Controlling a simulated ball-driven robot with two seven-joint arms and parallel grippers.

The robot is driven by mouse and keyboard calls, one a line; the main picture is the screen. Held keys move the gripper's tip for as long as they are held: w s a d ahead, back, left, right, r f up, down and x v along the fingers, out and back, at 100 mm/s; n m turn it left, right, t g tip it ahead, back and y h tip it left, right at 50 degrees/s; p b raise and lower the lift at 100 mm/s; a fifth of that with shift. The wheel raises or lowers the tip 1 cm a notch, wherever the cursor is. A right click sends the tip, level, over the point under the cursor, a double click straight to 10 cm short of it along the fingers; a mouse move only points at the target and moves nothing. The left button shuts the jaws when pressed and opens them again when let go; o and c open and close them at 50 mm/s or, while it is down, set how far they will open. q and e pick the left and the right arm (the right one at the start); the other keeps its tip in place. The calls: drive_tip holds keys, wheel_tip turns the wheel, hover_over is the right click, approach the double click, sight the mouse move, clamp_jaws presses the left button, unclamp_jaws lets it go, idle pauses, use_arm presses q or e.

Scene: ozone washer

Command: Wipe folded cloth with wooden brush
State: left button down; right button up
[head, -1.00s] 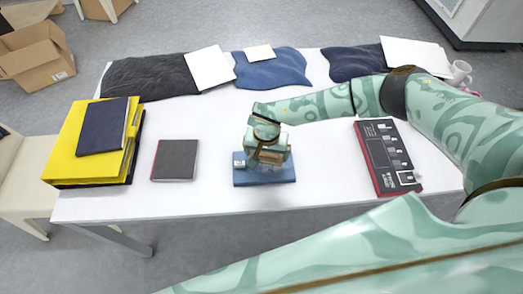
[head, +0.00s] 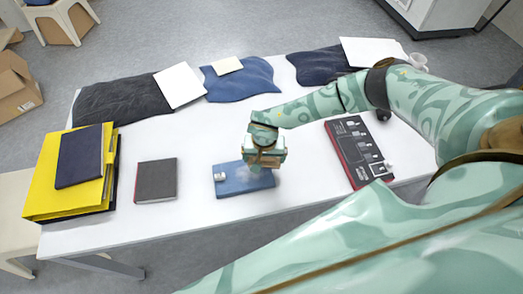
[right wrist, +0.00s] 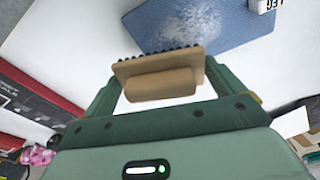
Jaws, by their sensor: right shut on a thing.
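The folded cloth (head: 230,184) is a flat blue rectangle near the table's front edge. In the right wrist view the cloth (right wrist: 225,30) fills the top, with a whitish powdery patch on it. My right gripper (head: 265,160) is over the cloth's right end. It is shut on the wooden brush (right wrist: 158,82), a tan block with dark bristles along its far side. The bristles overlap the cloth's near edge in the picture; I cannot tell whether they touch it. My left gripper is out of view.
A dark grey book (head: 156,180) and yellow binders (head: 45,190) lie left. A red-and-black box (head: 358,152) lies right. Dark cloths and white sheets line the back of the white table (head: 180,228).

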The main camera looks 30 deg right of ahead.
sight(250, 161)
drive_tip(key=shift+w+a+b, duration=0.1)
drive_tip(key=shift+w+a, duration=0.1)
drive_tip(key=shift+a, duration=0.55)
drive_tip(key=shift+w+a+b, duration=0.1)
drive_tip(key=shift+w+a, duration=0.15)
drive_tip(key=shift+a, duration=0.45)
drive_tip(key=shift+w+a+b, duration=0.1)
drive_tip(key=shift+w+a, duration=0.1)
drive_tip(key=shift+a, duration=0.55)
drive_tip(key=shift+w+a+r+b, duration=0.1)
drive_tip(key=shift+w+a+b, duration=0.2)
drive_tip(key=shift+a, duration=0.7)
drive_tip(key=shift+w+a+r+b, duration=0.1)
drive_tip(key=shift+w+a+b, duration=0.15)
drive_tip(key=shift+a, duration=0.7)
drive_tip(key=shift+w+a+b, duration=0.2)
drive_tip(key=shift+w+a, duration=0.1)
drive_tip(key=shift+a, duration=0.7)
drive_tip(key=shift+d+r, duration=0.1)
wheel_tip(250, 161, up, 6)
drive_tip(key=p, duration=0.4)
drive_tip(key=shift+p, duration=0.4)
wheel_tip(250, 161, up, 3)
drive_tip(key=shift+p, duration=1.2)
